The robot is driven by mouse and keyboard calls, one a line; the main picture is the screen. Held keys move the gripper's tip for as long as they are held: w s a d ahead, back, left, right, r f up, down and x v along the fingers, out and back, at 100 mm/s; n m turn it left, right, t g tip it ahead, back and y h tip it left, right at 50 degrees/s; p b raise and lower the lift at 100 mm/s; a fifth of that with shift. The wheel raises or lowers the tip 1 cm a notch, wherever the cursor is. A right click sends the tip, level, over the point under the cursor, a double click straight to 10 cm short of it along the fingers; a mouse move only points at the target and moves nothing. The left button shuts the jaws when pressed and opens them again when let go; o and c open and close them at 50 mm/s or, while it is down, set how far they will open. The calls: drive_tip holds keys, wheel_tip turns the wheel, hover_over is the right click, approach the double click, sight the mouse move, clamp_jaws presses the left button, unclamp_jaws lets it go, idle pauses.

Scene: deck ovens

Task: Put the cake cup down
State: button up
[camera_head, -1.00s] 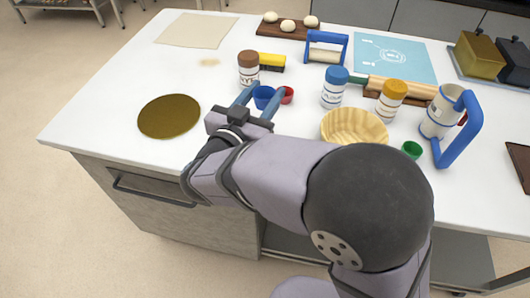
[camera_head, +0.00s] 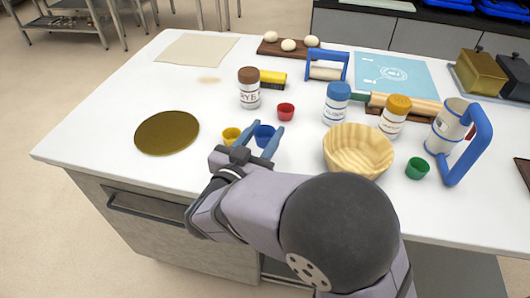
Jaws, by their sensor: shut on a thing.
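A small blue cup (camera_head: 264,134) is held between the two fingers of my gripper (camera_head: 258,136), near the front middle of the white counter. Whether its base touches the counter is hard to tell. A yellow cup (camera_head: 231,135) stands close beside the left finger. A red cup (camera_head: 286,111) stands farther back, to the right of the blue one. A green cup (camera_head: 417,168) stands at the right, beside the wooden bowl. My gripper hides part of the yellow and blue cups.
A round gold-brown disc (camera_head: 167,132) lies left of my gripper. A brown-lidded jar (camera_head: 249,88) stands behind it, and a ribbed wooden bowl (camera_head: 358,150) to the right. Blue- and yellow-lidded jars and a blue-handled jug (camera_head: 450,130) stand farther right. The counter (camera_head: 205,98) is bare between disc and jar.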

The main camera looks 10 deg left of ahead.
drive_tip(key=shift+f, duration=3)
drive_tip(key=shift+f, duration=0.15)
drive_tip(key=shift+f, duration=0.1)
drive_tip(key=o, duration=1)
drive_tip(key=shift+o, duration=0.4)
drive_tip(key=shift+f+b+v, duration=0.2)
drive_tip(key=shift+b+v, duration=0.5)
drive_tip(key=shift+v, duration=2.95)
